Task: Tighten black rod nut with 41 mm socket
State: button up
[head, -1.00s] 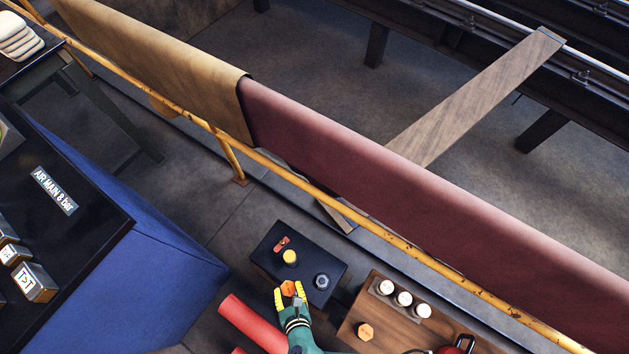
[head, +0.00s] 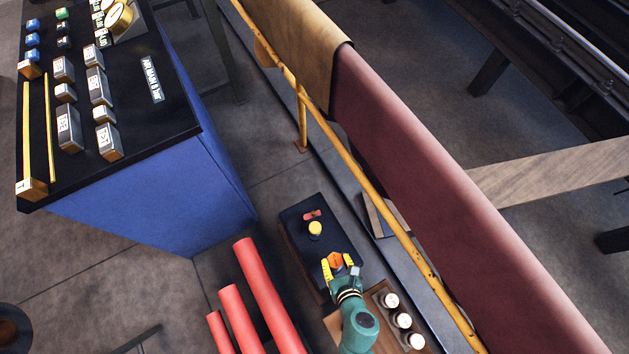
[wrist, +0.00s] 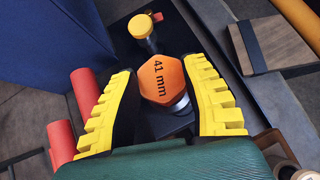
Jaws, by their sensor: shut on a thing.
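The 41 mm socket is an orange hexagonal piece marked "41 mm" (wrist: 160,80), and its orange top also shows in the head view (head: 336,260). My gripper (wrist: 166,98) has its yellow-padded fingers on either side of the socket and is shut on it. The socket is at the black block (head: 302,262), at the place where a dark hexagonal nut stood in the earlier frame. That nut is now hidden. A metal cylindrical part (wrist: 181,105) shows below the orange top. I cannot tell whether the socket is seated on the nut or just above it.
A yellow-capped post (head: 315,229) and a small red piece (head: 313,214) are on the block. Red cylinders (head: 268,290) stand left of it. A wooden tray (head: 383,345) with white-topped pieces is at lower right. A yellow rail (head: 378,225) runs behind.

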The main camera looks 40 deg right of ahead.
jog(key=shift+d, duration=0.3)
jog(key=shift+d+f+b, duration=0.1)
jog(key=shift+f+b, duration=0.15)
jog(key=shift+b, duration=0.1)
notch_tip(320, 180, down, 4)
jog(key=b, duration=0.4)
jog(key=shift+f, duration=0.1)
jog(key=shift+s+f+b, duration=0.1)
jog(key=shift+f+b, duration=0.5)
jog(key=shift+b, duration=0.15)
jog(key=shift+f+b, duration=0.3)
jog(key=shift+f+b, duration=0.95)
jog(key=shift+f, duration=0.05)
